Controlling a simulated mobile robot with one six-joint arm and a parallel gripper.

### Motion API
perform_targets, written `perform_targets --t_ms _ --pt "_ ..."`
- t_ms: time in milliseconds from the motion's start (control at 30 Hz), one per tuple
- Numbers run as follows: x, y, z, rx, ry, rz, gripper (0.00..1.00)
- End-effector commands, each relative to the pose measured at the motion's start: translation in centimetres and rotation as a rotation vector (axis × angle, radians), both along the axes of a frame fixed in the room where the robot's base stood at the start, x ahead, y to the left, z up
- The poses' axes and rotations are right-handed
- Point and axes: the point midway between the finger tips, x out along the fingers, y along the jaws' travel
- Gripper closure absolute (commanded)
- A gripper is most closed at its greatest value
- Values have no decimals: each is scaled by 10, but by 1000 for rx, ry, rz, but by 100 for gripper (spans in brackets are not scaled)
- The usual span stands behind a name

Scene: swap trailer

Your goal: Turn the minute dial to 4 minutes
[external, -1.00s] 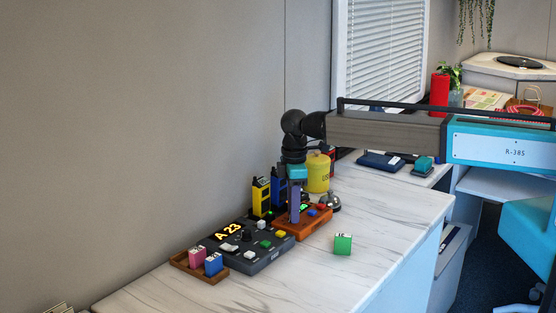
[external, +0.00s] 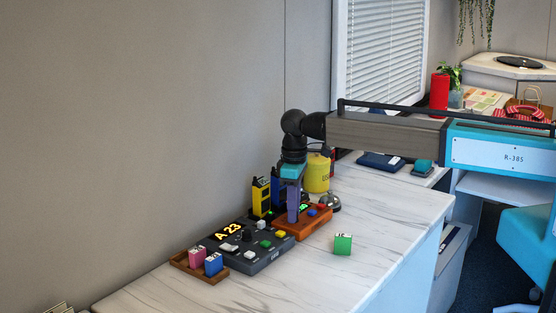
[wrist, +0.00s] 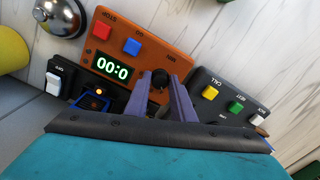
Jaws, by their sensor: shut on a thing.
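The orange timer box (external: 318,222) stands on the marble counter, and it also shows in the wrist view (wrist: 150,48). Its green display (wrist: 111,67) reads 00:0, with any last digit hidden or unclear. A red STOP button (wrist: 103,29) and a blue GO button (wrist: 131,46) sit on its face. The dark minute dial (wrist: 158,82) is between the purple fingers of my gripper (wrist: 160,77). The gripper (external: 293,219) points down onto the box and is shut on the dial. The dial's pointer and scale are mostly hidden by the fingers.
A dark console (external: 267,252) with an A 23 display adjoins the timer at left. Yellow (external: 261,197) and blue radios stand behind. A bell (external: 330,203) and yellow canister (external: 318,175) stand behind right. A green cube (external: 343,244) sits at right, with clear counter around it.

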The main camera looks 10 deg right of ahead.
Motion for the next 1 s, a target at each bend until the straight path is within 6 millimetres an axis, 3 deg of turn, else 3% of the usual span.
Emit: perform_targets --t_ms 300,800,833,933,1000 --pt "0 0 0 1 0 -165 100" --pt "0 0 1 1 -1 -199 100" --pt "0 0 1 1 -1 -199 76" --pt "0 0 1 1 -1 -198 59" --pt "0 0 0 1 -1 -198 59"
